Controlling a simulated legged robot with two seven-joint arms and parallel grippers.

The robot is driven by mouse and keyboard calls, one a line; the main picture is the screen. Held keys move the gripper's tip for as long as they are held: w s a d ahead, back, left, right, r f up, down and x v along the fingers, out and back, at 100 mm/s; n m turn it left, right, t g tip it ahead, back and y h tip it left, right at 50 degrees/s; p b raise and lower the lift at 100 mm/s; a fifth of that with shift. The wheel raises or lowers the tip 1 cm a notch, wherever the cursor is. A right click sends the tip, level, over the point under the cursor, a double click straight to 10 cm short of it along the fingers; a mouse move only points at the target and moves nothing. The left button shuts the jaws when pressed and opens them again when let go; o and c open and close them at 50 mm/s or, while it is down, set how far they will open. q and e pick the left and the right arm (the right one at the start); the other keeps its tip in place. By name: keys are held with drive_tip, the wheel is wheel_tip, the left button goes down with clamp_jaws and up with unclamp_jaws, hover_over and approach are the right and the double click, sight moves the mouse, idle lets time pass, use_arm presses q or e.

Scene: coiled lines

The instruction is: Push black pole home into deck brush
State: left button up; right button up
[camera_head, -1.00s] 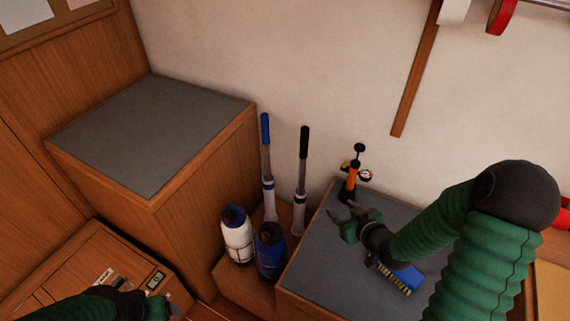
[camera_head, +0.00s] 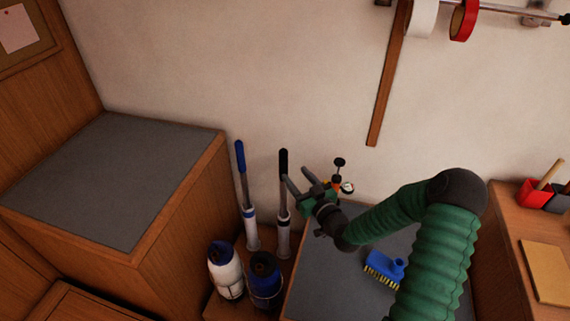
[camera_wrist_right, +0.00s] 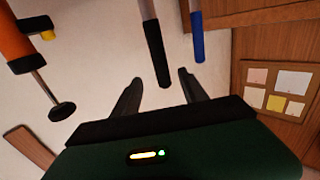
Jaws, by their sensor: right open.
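The black pole (camera_head: 283,172) stands upright in a grey and white holder against the wall, its black grip on top. In the right wrist view the black grip (camera_wrist_right: 156,55) hangs between the two open fingers, apart from both. My right gripper (camera_head: 295,185) is open beside the pole's grip in the head view; it also shows in the right wrist view (camera_wrist_right: 160,95). The deck brush (camera_head: 387,267), a blue block with yellow bristles, lies on the grey bench top below my right forearm. My left gripper is out of view.
A blue-gripped pole (camera_head: 241,172) stands left of the black one and shows in the wrist view (camera_wrist_right: 197,38). An orange pump (camera_wrist_right: 18,45) stands just right of the gripper. White (camera_head: 224,268) and blue (camera_head: 265,280) bottles stand in front of the poles.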

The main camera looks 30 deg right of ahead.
sight(286, 163)
drive_tip(key=w, duration=0.8)
drive_tip(key=shift+w+d, duration=0.25)
drive_tip(key=shift+w, duration=0.1)
drive_tip(key=shift+d, duration=0.1)
clamp_jaws()
drive_tip(key=c, duration=0.6)
unclamp_jaws()
clamp_jaws()
